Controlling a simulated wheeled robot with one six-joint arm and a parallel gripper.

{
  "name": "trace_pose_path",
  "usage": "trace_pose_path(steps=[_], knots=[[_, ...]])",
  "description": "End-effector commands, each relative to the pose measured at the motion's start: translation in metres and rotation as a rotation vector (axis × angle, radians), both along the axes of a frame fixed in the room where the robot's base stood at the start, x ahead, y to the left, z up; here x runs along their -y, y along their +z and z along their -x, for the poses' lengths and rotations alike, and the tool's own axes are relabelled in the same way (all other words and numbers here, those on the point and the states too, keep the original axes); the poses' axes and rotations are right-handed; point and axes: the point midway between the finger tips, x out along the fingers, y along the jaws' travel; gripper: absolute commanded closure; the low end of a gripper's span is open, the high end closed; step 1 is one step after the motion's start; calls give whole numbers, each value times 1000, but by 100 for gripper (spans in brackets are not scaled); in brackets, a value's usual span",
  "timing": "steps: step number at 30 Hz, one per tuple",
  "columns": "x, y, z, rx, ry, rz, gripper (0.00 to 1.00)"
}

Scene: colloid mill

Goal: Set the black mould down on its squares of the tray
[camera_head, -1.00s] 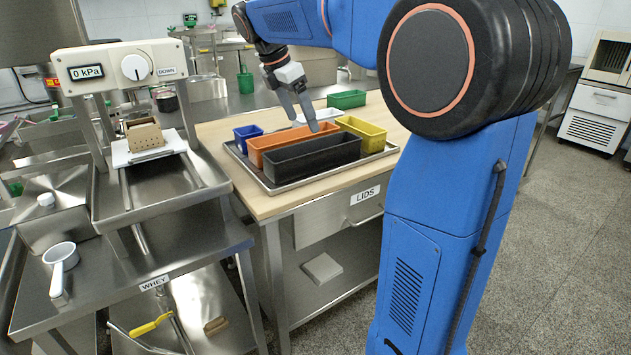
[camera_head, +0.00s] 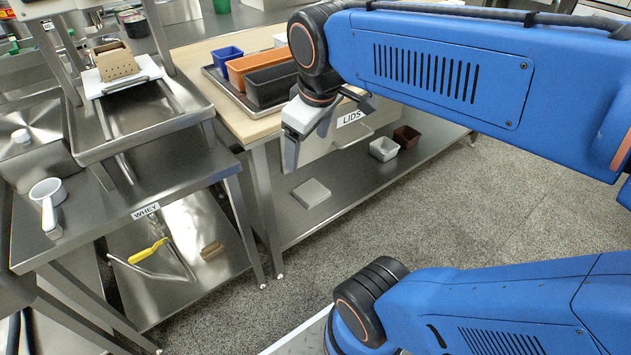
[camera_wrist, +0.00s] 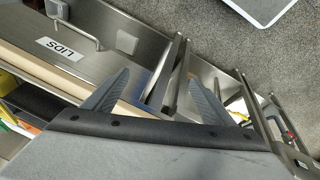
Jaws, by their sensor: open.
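The black mould (camera_head: 271,86) sits on the metal tray (camera_head: 232,95) on the wooden table top, in front of the orange mould (camera_head: 258,66) and to the right of the blue mould (camera_head: 227,54). Its right end is hidden behind my arm. My gripper (camera_head: 289,155) is open and empty, pointing down in front of the table's drawer, apart from the mould. In the wrist view my gripper's two fingers (camera_wrist: 155,95) are spread with nothing between them. A dark mould edge (camera_wrist: 35,101) shows at the left of the wrist view, partly cut off.
The drawer labelled LIDS (camera_head: 352,118) is closed under the table top. A steel press stand (camera_head: 140,120) stands left of the table.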

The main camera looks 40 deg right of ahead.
Motion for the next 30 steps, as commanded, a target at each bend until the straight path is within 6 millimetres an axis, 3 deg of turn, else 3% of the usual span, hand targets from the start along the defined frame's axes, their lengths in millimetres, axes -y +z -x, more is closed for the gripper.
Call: trace_pose_path(steps=[3, 9, 30], knots=[[-9, -27, 28, 47, -138, -89, 22], [-18, -55, 51, 87, -288, -185, 22], [-20, -60, 54, 93, -318, -203, 22]])
